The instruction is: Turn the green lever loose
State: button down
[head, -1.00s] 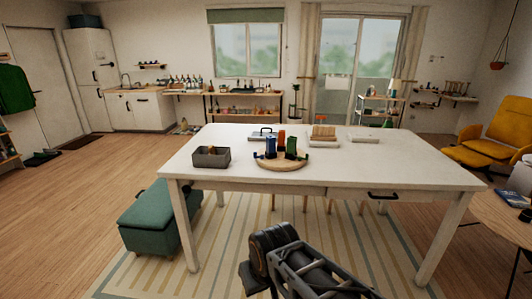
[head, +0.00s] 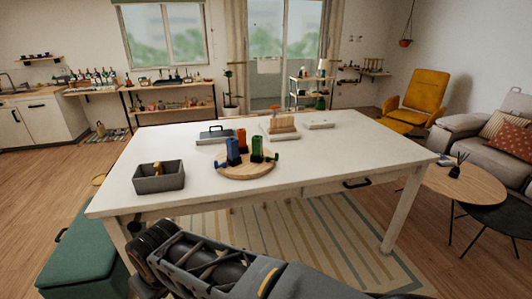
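A round wooden board (head: 232,173) lies on the white table (head: 330,158). Three upright coloured blocks stand on it: blue (head: 233,152), orange (head: 241,138) and green (head: 257,149). The green block is the right one, and a small green lever (head: 273,158) sticks out at its lower right. Fine detail of the lever is too small to tell. My arm (head: 205,262) crosses the bottom of the head view, short of the table's front edge. My gripper is not visible.
A grey open bin (head: 159,178) stands left of the board. Behind it are a grey case (head: 214,135), a wooden rack (head: 282,125) and a white flat block (head: 319,125). A green ottoman (head: 82,252) stands at front left. The table's right half is mostly clear.

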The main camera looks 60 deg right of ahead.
aim_at(276, 158)
jog(key=z, duration=0.35)
jog(key=i, duration=0.75)
jog(key=z, duration=1.3)
jog(key=i, duration=0.55)
jog(key=z, duration=0.6)
